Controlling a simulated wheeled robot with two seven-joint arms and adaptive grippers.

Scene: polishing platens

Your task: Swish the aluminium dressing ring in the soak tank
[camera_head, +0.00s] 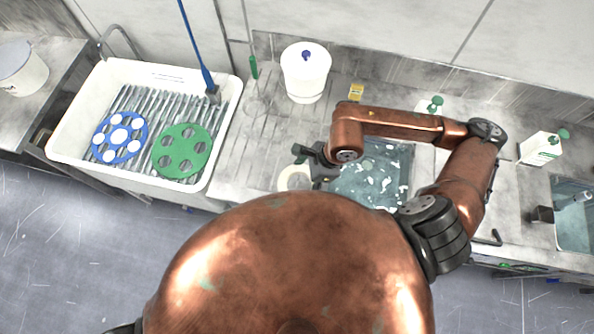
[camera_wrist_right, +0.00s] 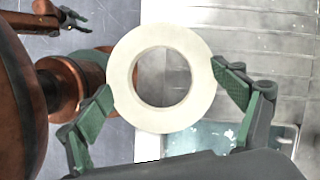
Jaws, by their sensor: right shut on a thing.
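The pale, off-white dressing ring (camera_wrist_right: 204,72) is between the green-padded fingers of my right gripper (camera_wrist_right: 168,92), which is shut on it. In the head view the ring (camera_head: 287,183) is partly hidden by my body, and my right gripper (camera_head: 318,168) is just right of it. The soak tank (camera_head: 385,190) is the sunken basin of bluish water with white flecks, right of the ring. Its edge also shows below the ring in the wrist view (camera_wrist_right: 205,137). The ring is beside the tank, not in the water. My left gripper (camera_wrist_right: 68,18) shows small in the wrist view's upper left.
A white tray (camera_head: 225,110) with a blue disc (camera_head: 108,142) and a green disc (camera_head: 172,150) is at the left. A white bucket (camera_head: 305,88), a yellow box (camera_head: 356,92) and white bottles (camera_head: 535,150) stand along the back. Another basin (camera_head: 574,225) is far right. The ribbed drainboard (camera_head: 255,145) is largely clear.

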